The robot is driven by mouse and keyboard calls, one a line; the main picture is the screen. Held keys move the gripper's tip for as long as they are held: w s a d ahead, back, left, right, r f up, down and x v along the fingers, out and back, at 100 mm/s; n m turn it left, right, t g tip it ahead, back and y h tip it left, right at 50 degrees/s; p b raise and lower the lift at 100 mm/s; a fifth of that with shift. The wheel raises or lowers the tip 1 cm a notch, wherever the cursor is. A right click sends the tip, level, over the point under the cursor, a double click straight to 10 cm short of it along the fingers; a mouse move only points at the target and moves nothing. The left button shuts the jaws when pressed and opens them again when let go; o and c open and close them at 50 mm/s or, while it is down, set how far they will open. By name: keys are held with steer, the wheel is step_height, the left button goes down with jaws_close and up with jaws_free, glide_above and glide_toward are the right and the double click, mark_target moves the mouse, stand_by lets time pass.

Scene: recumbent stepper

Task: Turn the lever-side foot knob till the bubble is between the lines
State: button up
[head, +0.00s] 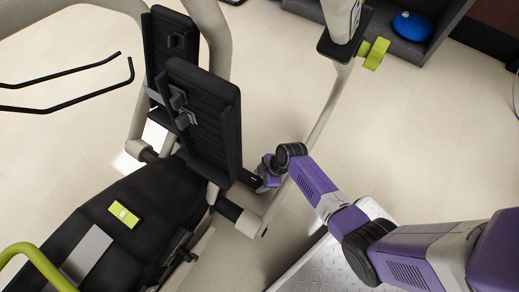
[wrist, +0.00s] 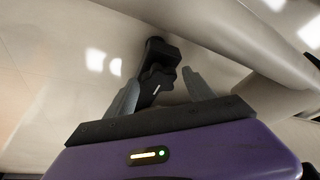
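A lime-green level (head: 124,214) lies on the black seat (head: 165,195) of the stepper. Its pale vial shows, but the bubble and lines are too small to read. My gripper (head: 264,178) is low beside the machine's frame, partly hidden by my wrist and the frame. In the wrist view my gripper (wrist: 160,84) is open, its two grey fingers apart. A black, lobed knob on a dark foot (wrist: 158,72) shows between and just beyond the fingertips, with visible gaps on both sides. I cannot tell its exact depth.
Black padded panels (head: 203,115) stand left of my gripper. A pale beam (head: 318,125) runs close by my wrist, and a metal tread plate (head: 335,258) lies below my arm. A lime knob (head: 376,53) is at upper right. Open floor (head: 430,150) lies to the right.

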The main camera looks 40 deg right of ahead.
steer(key=shift+r, duration=0.1)
steer(key=shift+d+r+p, duration=0.1)
steer(key=shift+r+p, duration=0.25)
steer(key=p+v, duration=0.3)
steer(key=v, duration=0.4)
steer(key=shift+p, duration=0.3)
steer(key=shift+s+f, duration=0.1)
